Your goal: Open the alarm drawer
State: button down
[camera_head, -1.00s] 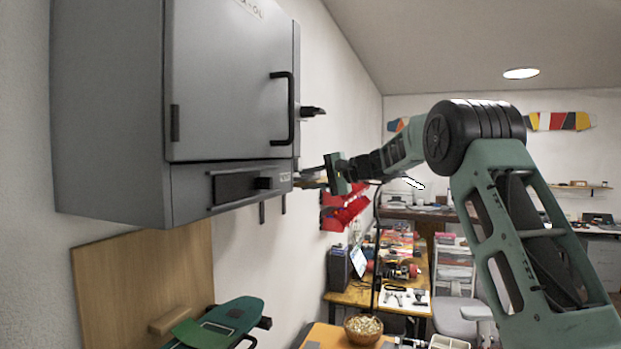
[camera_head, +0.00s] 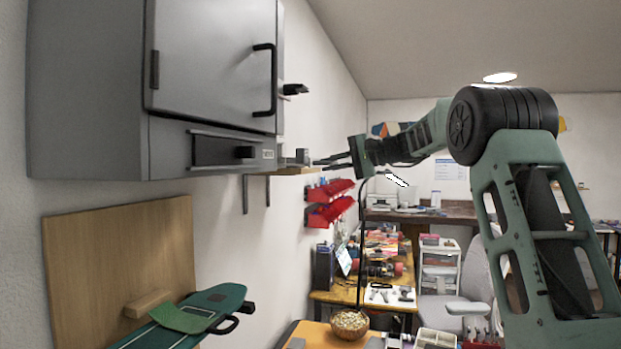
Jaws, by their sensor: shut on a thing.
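The grey wall cabinet (camera_head: 205,60) fills the upper left of the head view. My gripper (camera_head: 322,161) reaches leftward to the right of the cabinet, apart from the knob in the picture. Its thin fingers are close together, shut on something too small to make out.
The cabinet door has a black bar handle (camera_head: 268,80). Below stand a wooden panel (camera_head: 120,250) and a green board (camera_head: 215,298). A small shelf (camera_head: 298,170), red bins (camera_head: 328,214), a workbench and a bowl (camera_head: 349,325) lie beyond.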

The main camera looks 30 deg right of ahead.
jog(key=shift+v, duration=0.75)
jog(key=shift+f, duration=0.15)
jog(key=c, duration=1.6)
grip_release()
jog(key=shift+d, duration=0.1)
jog(key=b+v, duration=0.4)
jog(key=v, duration=1.3)
jog(key=shift+s, duration=0.2)
